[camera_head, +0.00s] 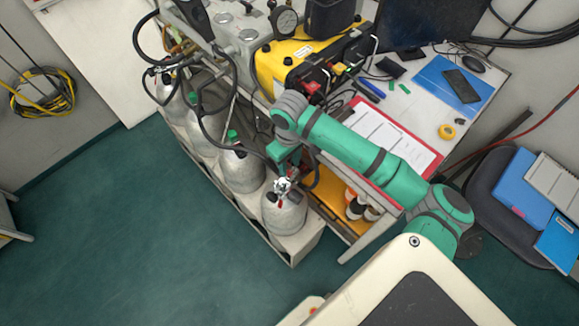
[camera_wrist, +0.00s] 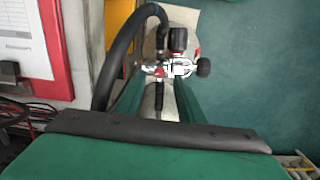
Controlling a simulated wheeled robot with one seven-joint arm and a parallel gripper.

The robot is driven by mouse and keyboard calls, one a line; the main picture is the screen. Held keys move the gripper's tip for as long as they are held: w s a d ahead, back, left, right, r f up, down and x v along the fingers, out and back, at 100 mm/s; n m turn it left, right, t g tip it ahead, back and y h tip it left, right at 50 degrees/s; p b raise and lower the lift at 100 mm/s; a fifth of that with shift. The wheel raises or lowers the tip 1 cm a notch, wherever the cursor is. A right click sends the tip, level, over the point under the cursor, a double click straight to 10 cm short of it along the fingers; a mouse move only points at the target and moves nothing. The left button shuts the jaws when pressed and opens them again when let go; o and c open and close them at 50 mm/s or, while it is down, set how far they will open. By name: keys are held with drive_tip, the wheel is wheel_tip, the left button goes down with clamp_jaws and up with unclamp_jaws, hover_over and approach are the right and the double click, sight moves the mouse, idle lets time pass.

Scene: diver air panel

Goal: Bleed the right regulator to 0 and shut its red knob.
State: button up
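The right regulator (camera_head: 283,187) is a silver fitting with small red parts on top of the nearest grey cylinder (camera_head: 285,215). In the wrist view the regulator (camera_wrist: 177,69) shows black knobs, one at the top (camera_wrist: 178,39) and one at the right (camera_wrist: 203,67). Small red parts show beside its body; I cannot tell which is the red knob. A pressure reading is not legible. My gripper (camera_wrist: 160,104) points at the regulator from close by. Its green fingers stand apart on either side of a black stem, not visibly gripping it. In the head view my gripper (camera_head: 284,168) is partly hidden by my arm.
Several more cylinders (camera_head: 240,165) stand in a row to the upper left. A thick black hose (camera_wrist: 122,60) curves left of the regulator. The desk (camera_head: 440,115) with a red clipboard (camera_head: 395,135) lies right of the cylinders. The green floor (camera_head: 130,230) at left is clear.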

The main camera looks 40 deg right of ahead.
sight(290, 172)
wheel_tip(290, 172, up, 8)
idle(0.4)
drive_tip(key=shift+f, duration=0.1)
drive_tip(key=s+d+f+t, duration=0.2)
drive_tip(key=s+f, duration=0.7)
drive_tip(key=f, duration=0.1)
drive_tip(key=s+a+f+t, duration=0.3)
drive_tip(key=s+a+f, duration=0.3)
drive_tip(key=s, duration=0.3)
drive_tip(key=s+a+r+t, duration=0.2)
drive_tip(key=a+r+t, duration=0.3)
drive_tip(key=a, duration=0.7)
drive_tip(key=s+a+r+t, duration=0.2)
drive_tip(key=a+r+t, duration=0.3)
drive_tip(key=a, duration=0.8)
wheel_tip(290, 172, up, 3)
drive_tip(key=shift+s+m, duration=0.25)
drive_tip(key=shift+m, duration=0.15)
